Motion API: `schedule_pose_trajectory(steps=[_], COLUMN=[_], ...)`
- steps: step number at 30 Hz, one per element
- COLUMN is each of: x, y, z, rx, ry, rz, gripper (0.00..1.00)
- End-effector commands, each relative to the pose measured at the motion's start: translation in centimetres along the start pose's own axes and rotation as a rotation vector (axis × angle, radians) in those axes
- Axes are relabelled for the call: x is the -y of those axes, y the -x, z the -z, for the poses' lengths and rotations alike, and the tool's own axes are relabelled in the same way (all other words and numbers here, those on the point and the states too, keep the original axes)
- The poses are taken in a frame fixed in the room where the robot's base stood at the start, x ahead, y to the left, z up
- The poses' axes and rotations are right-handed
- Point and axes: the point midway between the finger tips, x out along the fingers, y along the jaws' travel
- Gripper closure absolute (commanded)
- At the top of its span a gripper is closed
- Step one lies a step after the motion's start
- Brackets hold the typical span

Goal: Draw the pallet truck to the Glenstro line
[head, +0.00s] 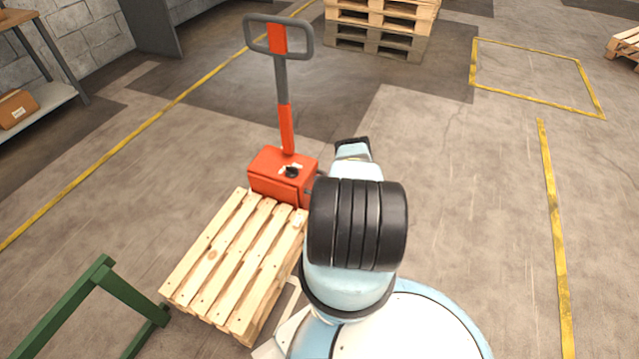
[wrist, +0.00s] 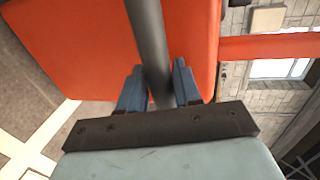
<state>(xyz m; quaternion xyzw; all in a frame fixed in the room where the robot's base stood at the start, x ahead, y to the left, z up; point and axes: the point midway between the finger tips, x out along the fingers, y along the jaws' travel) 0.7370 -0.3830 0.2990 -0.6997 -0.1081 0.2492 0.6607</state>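The pallet truck (head: 273,170) has a red body and an upright red and grey handle with a loop grip (head: 280,38) on top. Its forks are hidden beneath a wooden pallet (head: 238,255). My arm covers my gripper in the head view. In the wrist view my gripper (wrist: 159,68) has its two blue fingers close on either side of a dark grey bar (wrist: 149,35), in front of the truck's red body (wrist: 85,50); it looks shut on this bar. Yellow floor lines run at left (head: 150,118) and right (head: 555,240); no Glenstro name is readable.
A green frame (head: 60,295) stands at the lower left, near the pallet. Stacked pallets (head: 378,25) stand at the back. A yellow outlined box (head: 535,50) on the floor at right is empty. A shelf with a carton (head: 17,108) stands at left.

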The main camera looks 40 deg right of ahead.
Motion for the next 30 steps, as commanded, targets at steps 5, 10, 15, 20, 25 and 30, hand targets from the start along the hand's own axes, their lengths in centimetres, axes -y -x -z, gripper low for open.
schedule_pose_trajectory(steps=[5, 10, 15, 20, 25, 30], x=[-0.2, -0.1, -0.1, -0.1, -0.1, -0.2], y=[0.4, 0.3, 0.7, 2.8, 6.1, 9.4], z=[0.1, 0.1, 0.1, 0.1, 0.1, 0.1], rx=[-0.005, -0.004, -0.003, -0.005, -0.005, -0.006], ry=[-0.002, -0.002, -0.002, -0.003, -0.003, -0.002], rz=[-0.003, -0.001, -0.001, 0.000, -0.002, -0.002], gripper=[0.52, 0.52, 0.52, 0.52, 0.52, 0.52])
